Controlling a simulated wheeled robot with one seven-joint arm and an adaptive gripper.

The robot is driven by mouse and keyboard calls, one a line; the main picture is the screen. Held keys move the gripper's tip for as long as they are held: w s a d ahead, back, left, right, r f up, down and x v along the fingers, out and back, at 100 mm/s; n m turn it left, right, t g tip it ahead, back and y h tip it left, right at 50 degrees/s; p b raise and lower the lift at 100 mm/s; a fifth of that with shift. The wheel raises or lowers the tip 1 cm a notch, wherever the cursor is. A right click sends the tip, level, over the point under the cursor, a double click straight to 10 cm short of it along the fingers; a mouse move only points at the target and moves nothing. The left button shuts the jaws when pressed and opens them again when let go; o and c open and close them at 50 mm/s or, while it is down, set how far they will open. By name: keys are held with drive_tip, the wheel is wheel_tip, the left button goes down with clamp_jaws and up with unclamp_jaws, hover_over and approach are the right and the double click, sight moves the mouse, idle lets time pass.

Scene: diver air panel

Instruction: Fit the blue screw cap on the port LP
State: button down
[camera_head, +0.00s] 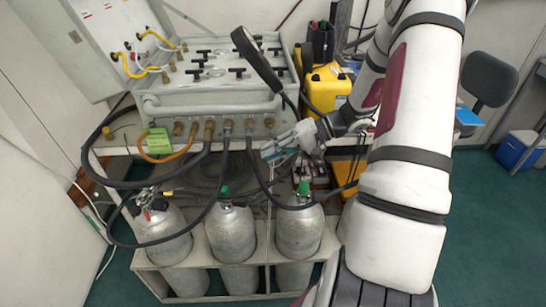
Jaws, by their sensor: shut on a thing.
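The air panel (212,84) stands at the back centre, with a row of brass and grey ports along its front face. Hoses are attached to several of these ports. A bare brass port (269,122) is at the right end of the row. I cannot read the labels, so I cannot tell which port is LP. My gripper (272,150) is just below and right of that right-end port, pointing left, in front of the panel. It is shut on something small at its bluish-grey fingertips. The blue screw cap cannot be made out clearly, and the fingers may hide it.
Three grey cylinders (231,235) stand in a rack below. Black hoses (263,185) loop from the panel down to them, close to my gripper. A yellow case (326,88) is behind my wrist.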

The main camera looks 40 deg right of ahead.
drive_tip(key=w+d+b, duration=0.2)
drive_tip(key=w+d, duration=0.1)
drive_tip(key=w, duration=0.2)
drive_tip(key=shift+d, duration=0.15)
idle(0.3)
idle(0.4)
drive_tip(key=shift+w+d+b, duration=0.65)
drive_tip(key=shift+w+d, duration=0.1)
drive_tip(key=shift+w, duration=0.3)
idle(1.2)
drive_tip(key=c, duration=1.4)
unclamp_jaws()
drive_tip(key=v, duration=1.2)
